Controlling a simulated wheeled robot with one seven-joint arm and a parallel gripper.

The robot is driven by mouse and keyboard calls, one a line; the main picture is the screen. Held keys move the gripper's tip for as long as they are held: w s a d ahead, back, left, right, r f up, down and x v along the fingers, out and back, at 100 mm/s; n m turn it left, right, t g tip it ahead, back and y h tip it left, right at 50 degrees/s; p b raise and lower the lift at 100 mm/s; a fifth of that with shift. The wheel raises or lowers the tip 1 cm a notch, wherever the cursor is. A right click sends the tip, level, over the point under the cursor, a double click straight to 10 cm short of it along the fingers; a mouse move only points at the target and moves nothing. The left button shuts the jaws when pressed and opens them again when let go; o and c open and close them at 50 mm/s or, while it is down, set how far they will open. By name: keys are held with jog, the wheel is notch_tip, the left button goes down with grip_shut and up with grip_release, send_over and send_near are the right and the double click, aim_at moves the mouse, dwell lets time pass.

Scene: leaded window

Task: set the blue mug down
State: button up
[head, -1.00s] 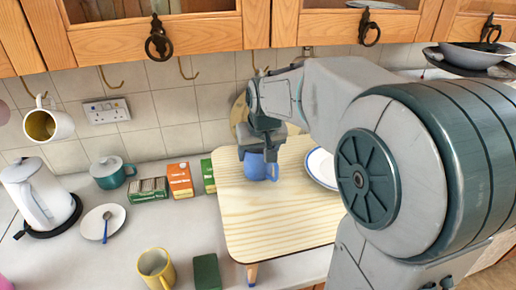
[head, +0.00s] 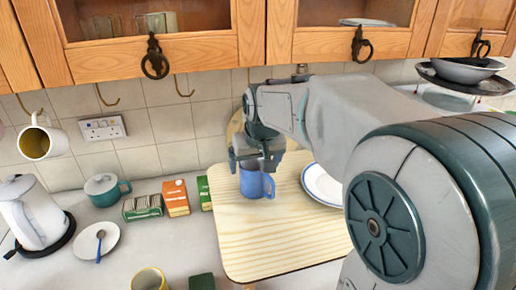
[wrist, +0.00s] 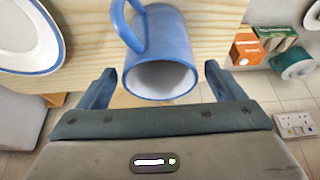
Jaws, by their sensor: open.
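The blue mug (head: 252,185) stands upright on a pale wooden board (head: 262,240) on the counter. Its handle is on the right in the head view. In the wrist view the mug (wrist: 168,50) shows its open mouth towards me, with the handle at upper left. My gripper (head: 256,162) is open at the mug's top, on its wall side. In the wrist view the two fingers of my gripper (wrist: 158,73) lie either side of the mug's rim, with a gap on each side. Nothing is held.
A blue-rimmed plate (head: 325,187) lies beside the mug, on the right. An orange carton (head: 176,198) and a green box (head: 143,207) stand left of the board. A yellow mug (head: 149,279) is near the front. The board's front half is clear.

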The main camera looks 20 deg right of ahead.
jog(key=b+v, duration=0.1)
jog(key=v, duration=0.8)
jog(key=shift+s+r, duration=0.15)
jog(key=shift+r, duration=0.05)
